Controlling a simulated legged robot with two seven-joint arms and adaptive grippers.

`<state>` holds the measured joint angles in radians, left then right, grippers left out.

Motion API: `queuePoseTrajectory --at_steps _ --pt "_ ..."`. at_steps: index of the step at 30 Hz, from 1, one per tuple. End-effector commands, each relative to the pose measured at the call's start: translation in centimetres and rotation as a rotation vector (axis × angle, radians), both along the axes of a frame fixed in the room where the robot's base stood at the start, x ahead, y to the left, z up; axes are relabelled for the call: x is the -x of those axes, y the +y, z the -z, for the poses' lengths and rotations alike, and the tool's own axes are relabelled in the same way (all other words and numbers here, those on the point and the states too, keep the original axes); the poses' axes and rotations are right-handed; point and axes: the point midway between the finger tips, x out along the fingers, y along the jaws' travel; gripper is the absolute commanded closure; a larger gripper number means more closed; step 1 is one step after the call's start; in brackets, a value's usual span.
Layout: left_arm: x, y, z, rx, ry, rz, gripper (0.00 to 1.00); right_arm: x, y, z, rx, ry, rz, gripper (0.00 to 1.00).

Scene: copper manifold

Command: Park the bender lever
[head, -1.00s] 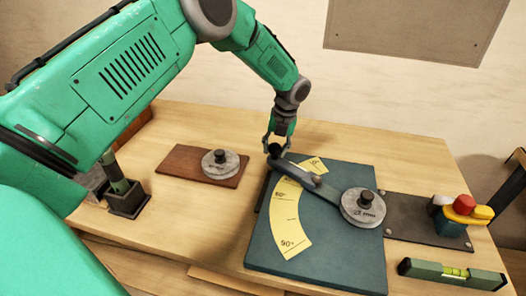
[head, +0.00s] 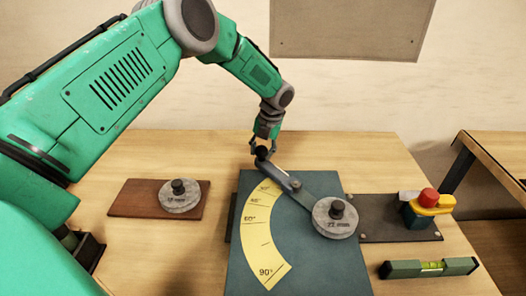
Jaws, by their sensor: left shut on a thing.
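The bender lever (head: 292,187) is a grey arm on a dark blue bender plate (head: 325,265). It runs from a round steel die marked 22 mm (head: 335,222) up and left to a black knob (head: 262,153). A yellow angle scale (head: 262,245) curves under the lever, its 90° mark at the near end. The lever lies past the far, low-number end of the scale. My left gripper (head: 262,149) is shut on the lever's black knob, reaching it from behind. My right gripper is not in view.
A second round die (head: 180,195) sits on a brown board (head: 125,200) at the left. A red and yellow button or clamp unit (head: 428,205) stands on a dark plate (head: 385,228) at the right. A green spirit level (head: 430,268) lies near the front right. Bare table (head: 180,150) shows behind the board.

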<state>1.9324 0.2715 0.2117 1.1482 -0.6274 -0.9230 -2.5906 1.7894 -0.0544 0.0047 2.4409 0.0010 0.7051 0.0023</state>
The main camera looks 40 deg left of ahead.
Motion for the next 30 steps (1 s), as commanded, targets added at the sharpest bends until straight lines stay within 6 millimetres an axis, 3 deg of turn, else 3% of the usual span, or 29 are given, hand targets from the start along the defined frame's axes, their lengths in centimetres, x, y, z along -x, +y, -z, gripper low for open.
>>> queuePoseTrajectory --at_steps 6,7,8,9,20,23,30 --pt "-0.8 0.0 -0.6 -0.001 -0.022 0.005 1.00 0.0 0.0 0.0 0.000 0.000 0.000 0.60" --pt "-0.8 0.0 -0.6 0.000 -0.023 0.005 0.58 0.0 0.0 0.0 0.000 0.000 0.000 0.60" --pt "-0.8 0.0 -0.6 0.001 -0.022 0.005 0.47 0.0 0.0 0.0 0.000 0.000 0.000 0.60" --pt "-0.7 0.0 -0.5 0.000 -0.020 0.005 0.44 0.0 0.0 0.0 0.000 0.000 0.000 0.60" --pt "-0.4 0.0 -0.7 0.001 -0.013 0.002 0.44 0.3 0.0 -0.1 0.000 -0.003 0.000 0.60" --pt "-0.6 -0.3 -1.9 0.002 -0.015 0.004 0.44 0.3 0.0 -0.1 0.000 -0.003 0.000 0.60" --pt "-1.0 -1.2 -6.9 0.002 -0.015 0.003 0.44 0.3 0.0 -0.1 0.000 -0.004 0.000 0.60"
